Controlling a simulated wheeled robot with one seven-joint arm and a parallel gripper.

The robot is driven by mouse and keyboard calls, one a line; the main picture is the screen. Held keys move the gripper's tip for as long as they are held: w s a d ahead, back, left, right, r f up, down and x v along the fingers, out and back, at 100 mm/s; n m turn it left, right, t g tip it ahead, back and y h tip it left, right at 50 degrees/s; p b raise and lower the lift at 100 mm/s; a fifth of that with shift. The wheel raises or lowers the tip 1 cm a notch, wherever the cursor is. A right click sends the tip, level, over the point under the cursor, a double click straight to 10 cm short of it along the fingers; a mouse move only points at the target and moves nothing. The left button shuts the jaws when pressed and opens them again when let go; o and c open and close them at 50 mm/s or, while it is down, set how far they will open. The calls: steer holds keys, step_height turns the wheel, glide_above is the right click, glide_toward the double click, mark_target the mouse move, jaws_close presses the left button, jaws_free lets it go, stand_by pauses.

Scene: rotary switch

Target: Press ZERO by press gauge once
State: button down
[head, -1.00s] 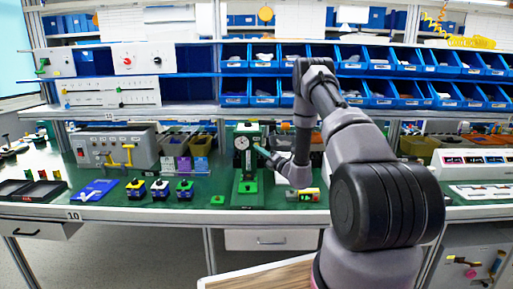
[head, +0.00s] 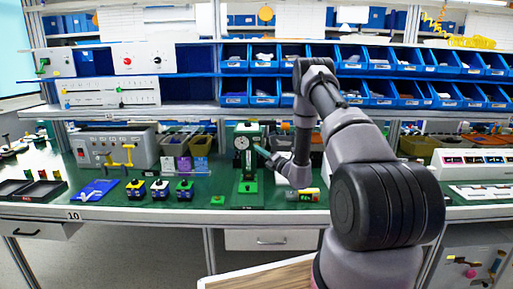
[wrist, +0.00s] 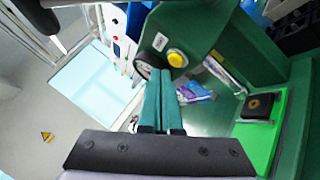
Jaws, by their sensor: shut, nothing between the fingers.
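The green press (head: 250,128) stands on the bench in the middle of the head view, with a round white gauge (head: 241,143) on its front. In the wrist view a round yellow button (wrist: 177,58) sits on the press's green face, with a small white label (wrist: 160,41) beside it that I cannot read. The gauge's dark rim (wrist: 144,67) shows partly behind my fingertips. My gripper (wrist: 160,74) is shut and empty, its teal fingertips just below and left of the button in that view. Whether they touch the press is unclear. In the head view my gripper (head: 262,153) is right beside the gauge.
The press base carries a bright green plate (wrist: 270,130) with a dark square block (wrist: 258,107). Small coloured switch units (head: 160,189) and a grey box (head: 120,146) stand to the left. A small display unit (head: 306,195) is to the right. Blue bins (head: 265,92) line the shelves behind.

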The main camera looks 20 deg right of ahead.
steer(key=shift+w+d, duration=0.15)
steer(key=shift+w, duration=0.25)
steer(key=shift+w+d, duration=0.1)
steer(key=shift+w, duration=0.3)
stand_by(0.8)
stand_by(0.3)
steer(key=shift+s+a, duration=0.25)
steer(key=shift+s, duration=0.55)
steer(key=s, duration=0.2)
steer(key=s+a, duration=0.1)
steer(key=s, duration=0.2)
steer(key=shift+a, duration=0.2)
steer(key=shift+w, duration=0.1)
